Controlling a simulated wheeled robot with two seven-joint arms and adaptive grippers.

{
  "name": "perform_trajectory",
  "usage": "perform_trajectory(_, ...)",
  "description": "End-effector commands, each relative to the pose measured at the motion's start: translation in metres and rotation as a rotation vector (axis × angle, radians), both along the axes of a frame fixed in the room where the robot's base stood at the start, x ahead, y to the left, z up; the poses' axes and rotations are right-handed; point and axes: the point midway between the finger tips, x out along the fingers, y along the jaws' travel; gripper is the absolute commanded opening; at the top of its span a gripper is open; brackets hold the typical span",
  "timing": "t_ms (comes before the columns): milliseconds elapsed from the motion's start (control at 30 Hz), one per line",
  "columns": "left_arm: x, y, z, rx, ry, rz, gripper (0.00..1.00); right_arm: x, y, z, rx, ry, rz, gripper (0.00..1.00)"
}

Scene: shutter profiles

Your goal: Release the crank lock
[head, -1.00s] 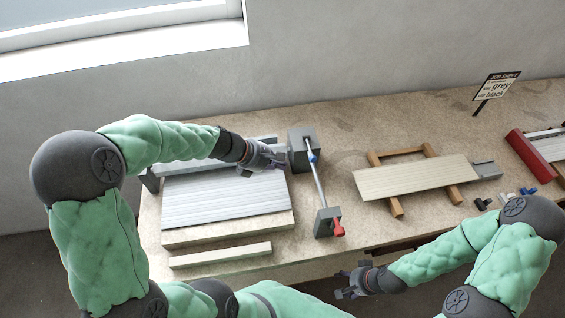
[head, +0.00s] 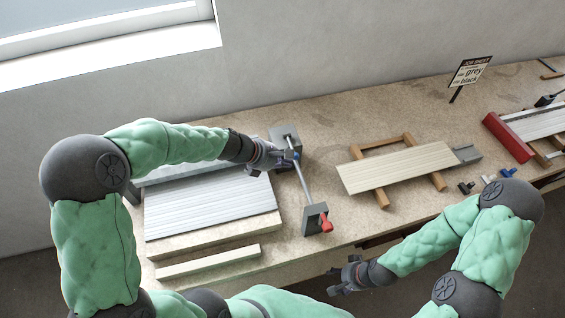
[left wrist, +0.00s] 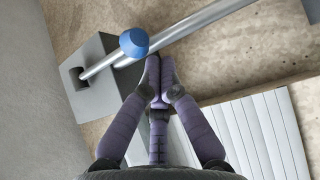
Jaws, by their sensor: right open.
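The crank has a grey rod (head: 303,182) running from a dark grey block (head: 285,137) at the back to a smaller grey block (head: 315,217) near the bench front. A blue knob (head: 290,154) sits near its back end; a red lever (head: 326,224) is on the front block. My left gripper (head: 278,157) is beside the blue knob. In the left wrist view its fingertips (left wrist: 160,75) are together, just below the rod and right of the blue knob (left wrist: 133,42); nothing shows between them. My right gripper (head: 338,281) is open and empty, off the bench's front edge.
Pale slatted profiles (head: 210,206) lie left of the crank, with a loose strip (head: 208,262) in front. A slatted panel (head: 398,167) rests on a wooden frame to the right. A red-ended assembly (head: 508,137) and a job sign (head: 470,71) are farther right.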

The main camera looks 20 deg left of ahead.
Motion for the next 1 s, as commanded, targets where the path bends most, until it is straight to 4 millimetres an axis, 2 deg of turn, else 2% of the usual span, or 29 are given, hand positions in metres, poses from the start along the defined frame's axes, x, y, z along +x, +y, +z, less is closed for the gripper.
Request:
perform_trajectory(267,0.000,0.000,0.001,-0.003,0.004,-0.001,0.00,0.000,0.000,0.002,0.000,0.000,0.000,0.63)
perform_trajectory(500,-0.001,0.000,0.006,-0.023,0.035,-0.001,0.00,0.000,0.000,0.017,0.000,0.000,0.000,0.63)
perform_trajectory(1000,-0.001,0.000,0.010,-0.052,0.077,-0.001,0.00,0.000,0.000,0.034,0.000,0.000,0.000,0.63)
